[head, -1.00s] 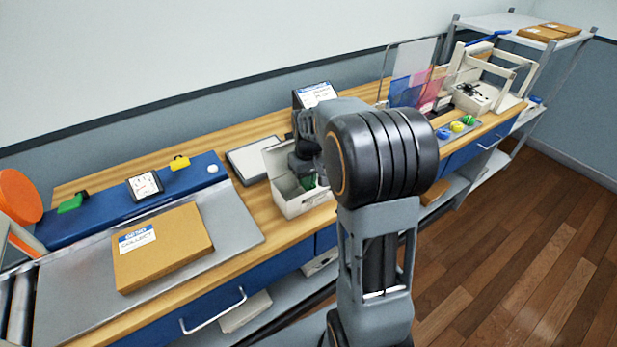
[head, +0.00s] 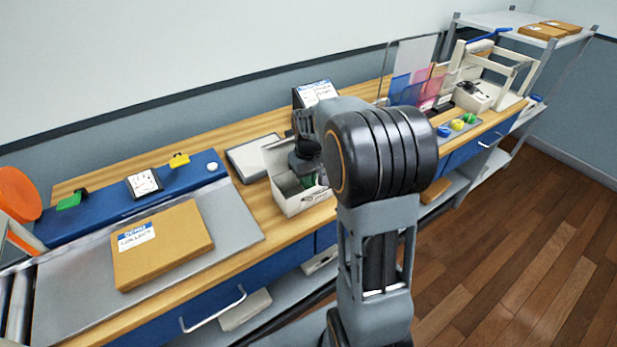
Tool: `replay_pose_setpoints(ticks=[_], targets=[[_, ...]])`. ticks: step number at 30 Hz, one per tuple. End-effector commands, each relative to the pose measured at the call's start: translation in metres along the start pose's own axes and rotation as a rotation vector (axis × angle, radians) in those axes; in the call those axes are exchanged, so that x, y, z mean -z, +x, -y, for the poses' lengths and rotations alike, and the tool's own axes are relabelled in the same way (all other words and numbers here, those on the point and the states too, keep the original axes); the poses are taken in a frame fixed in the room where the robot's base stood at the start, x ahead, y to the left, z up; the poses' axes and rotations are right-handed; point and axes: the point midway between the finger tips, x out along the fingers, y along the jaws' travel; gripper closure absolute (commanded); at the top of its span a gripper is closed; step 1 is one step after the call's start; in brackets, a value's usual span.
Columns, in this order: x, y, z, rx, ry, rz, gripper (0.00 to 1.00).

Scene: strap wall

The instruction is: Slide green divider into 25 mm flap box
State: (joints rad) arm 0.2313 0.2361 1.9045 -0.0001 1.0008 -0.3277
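An open white box (head: 302,201) with a raised back flap stands on the wooden bench, left of my arm. A small patch of green (head: 309,181) shows inside it, just below my gripper. It may be the green divider, but most of it is hidden. My gripper (head: 301,169) points down into the box's opening. Its fingertips are dark and partly covered by my arm, so I cannot tell whether they are open or shut, or whether they touch the green piece.
Clear, blue and pink upright panels (head: 403,90) stand farther right along the bench. Blue, yellow and green round pieces (head: 457,125) lie before them. A pale flat tray (head: 252,157) and a small sign (head: 316,93) are near the box. A cardboard parcel (head: 165,245) lies at the left.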

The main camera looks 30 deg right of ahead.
Motion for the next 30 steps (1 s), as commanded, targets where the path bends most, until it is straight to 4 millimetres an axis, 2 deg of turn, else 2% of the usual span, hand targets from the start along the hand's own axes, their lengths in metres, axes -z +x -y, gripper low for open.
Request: replay_pose_setpoints(ticks=[17,27,30], targets=[[-0.0001,0.0076,0.0000,0.000,0.000,0.001,1.00],[0.0000,0.0070,0.0000,0.000,0.000,0.000,0.68],[0.0000,0.0070,0.0000,0.000,0.000,0.000,0.68]])
